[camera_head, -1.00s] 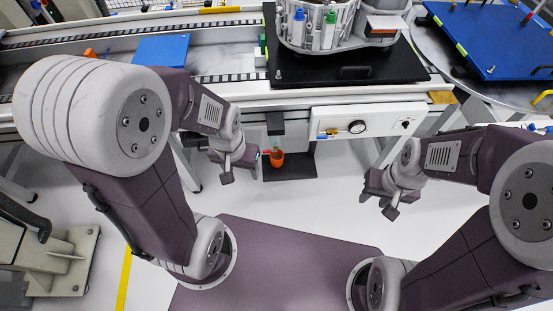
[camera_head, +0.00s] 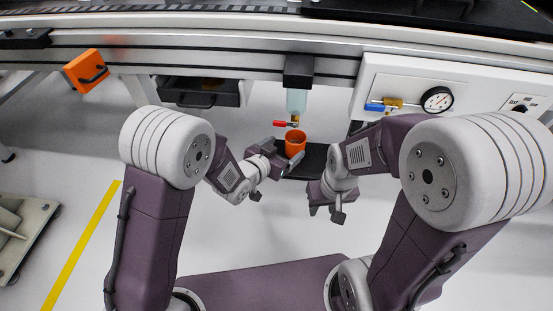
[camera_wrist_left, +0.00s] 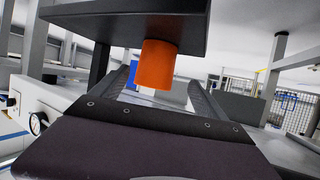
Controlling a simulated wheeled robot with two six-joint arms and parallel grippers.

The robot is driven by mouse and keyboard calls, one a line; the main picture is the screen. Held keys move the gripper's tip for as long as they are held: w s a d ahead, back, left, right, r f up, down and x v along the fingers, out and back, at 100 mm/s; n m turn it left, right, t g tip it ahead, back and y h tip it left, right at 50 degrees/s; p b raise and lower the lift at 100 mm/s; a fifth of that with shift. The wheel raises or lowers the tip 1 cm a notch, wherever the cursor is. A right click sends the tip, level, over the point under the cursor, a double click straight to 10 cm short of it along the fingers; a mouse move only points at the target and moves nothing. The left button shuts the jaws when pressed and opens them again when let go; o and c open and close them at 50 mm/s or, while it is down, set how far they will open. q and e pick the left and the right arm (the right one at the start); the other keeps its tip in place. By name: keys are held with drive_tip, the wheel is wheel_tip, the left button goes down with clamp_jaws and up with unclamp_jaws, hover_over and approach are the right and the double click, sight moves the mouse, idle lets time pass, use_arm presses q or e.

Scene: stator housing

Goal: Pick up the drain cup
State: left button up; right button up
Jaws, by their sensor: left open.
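The drain cup is the orange cup (camera_head: 295,143), standing on a small black shelf (camera_head: 314,160) below the bench edge. In the left wrist view, which appears upside down, the cup (camera_wrist_left: 156,64) shows against the black shelf (camera_wrist_left: 140,22). My left gripper (camera_head: 284,157) is open beside the cup at its lower left. In the wrist view its two fingers (camera_wrist_left: 160,88) lie on either side of the cup's line, with no clear contact. My right gripper (camera_head: 327,202) is to the lower right of the cup, apart from it; its jaw opening is unclear.
A clear filter bowl (camera_head: 296,102) with a red-handled valve (camera_head: 284,124) hangs just above the cup. A panel with a pressure gauge (camera_head: 437,99) is at right. A black open drawer (camera_head: 200,92) and an orange box (camera_head: 86,70) are at left.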

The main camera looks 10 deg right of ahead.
sight(300, 140)
use_arm(q)
drive_tip(key=shift+w+d+f, duration=0.1)
drive_tip(key=shift+d, duration=0.05)
drive_tip(key=b+x, duration=0.2)
drive_tip(key=x, duration=0.1)
drive_tip(key=shift+w+d+f, duration=0.1)
drive_tip(key=shift+d+f, duration=0.05)
drive_tip(key=shift+d, duration=0.05)
drive_tip(key=shift+w, duration=0.1)
drive_tip(key=shift+w+d+f+b, duration=0.1)
drive_tip(key=shift+d+f+b, duration=0.05)
drive_tip(key=shift+d+b, duration=0.15)
drive_tip(key=b+x, duration=0.3)
drive_tip(key=x, duration=0.1)
drive_tip(key=shift+d+f, duration=0.15)
drive_tip(key=shift+d, duration=0.2)
drive_tip(key=c, duration=1.5)
